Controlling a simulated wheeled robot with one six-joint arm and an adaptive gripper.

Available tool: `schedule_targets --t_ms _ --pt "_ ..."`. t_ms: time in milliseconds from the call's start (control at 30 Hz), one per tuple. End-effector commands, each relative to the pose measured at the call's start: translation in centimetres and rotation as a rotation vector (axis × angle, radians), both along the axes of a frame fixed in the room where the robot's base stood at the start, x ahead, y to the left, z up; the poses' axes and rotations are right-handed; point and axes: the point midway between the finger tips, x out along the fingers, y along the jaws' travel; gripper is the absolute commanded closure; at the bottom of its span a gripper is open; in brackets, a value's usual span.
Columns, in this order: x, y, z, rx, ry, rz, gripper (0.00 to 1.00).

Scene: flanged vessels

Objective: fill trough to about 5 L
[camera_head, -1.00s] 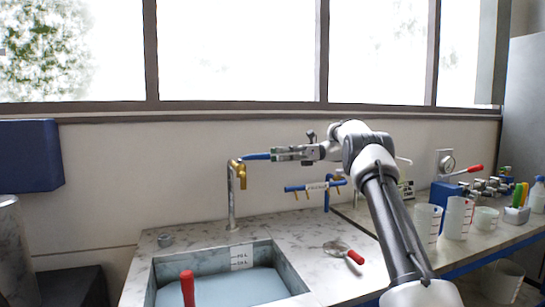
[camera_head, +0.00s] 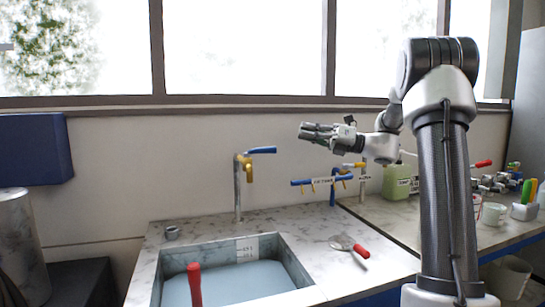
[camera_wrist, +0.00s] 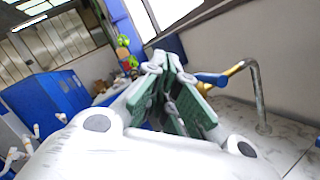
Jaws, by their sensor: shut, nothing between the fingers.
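The trough (camera_head: 283,246) is a marble-rimmed basin holding pale blue water (camera_head: 235,283). A white scale label (camera_head: 247,248) is on its back wall above the water; its marks are too small to read surely. The tap (camera_head: 238,190) stands behind the trough, with a brass valve and a blue lever (camera_head: 263,150) pointing right. I see no clear stream under its spout. My gripper (camera_head: 302,132) is shut and empty, up and right of the lever and apart from it. In the wrist view my gripper (camera_wrist: 168,62) has green pads, with the blue lever (camera_wrist: 212,79) beyond.
A red upright handle (camera_head: 194,284) stands at the trough's front. A red-handled scoop-like tool (camera_head: 350,246) lies on the counter at right. A blue rail with small taps (camera_head: 322,181) is behind. A green container (camera_head: 397,182) and several vessels stand farther right. A small metal cup (camera_head: 172,233) sits left.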

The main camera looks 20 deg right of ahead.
Motion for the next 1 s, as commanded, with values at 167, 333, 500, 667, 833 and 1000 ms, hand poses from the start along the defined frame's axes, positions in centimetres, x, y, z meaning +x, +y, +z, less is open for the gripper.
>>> schedule_targets --t_ms 167,333,500,667,833,1000 --pt "-3.5 1.9 -5.5 0.197 0.336 -0.136 1.00" --pt "-4.1 2.5 -10.2 0.327 0.577 -0.218 1.00" --pt "-3.0 2.8 -10.2 0.344 0.614 -0.223 1.00" --pt "-1.2 4.8 -9.8 0.342 0.612 -0.219 1.00" --pt "1.4 7.4 -9.2 0.342 0.611 -0.219 1.00" --pt "3.9 9.4 -8.8 0.342 0.611 -0.222 1.00"
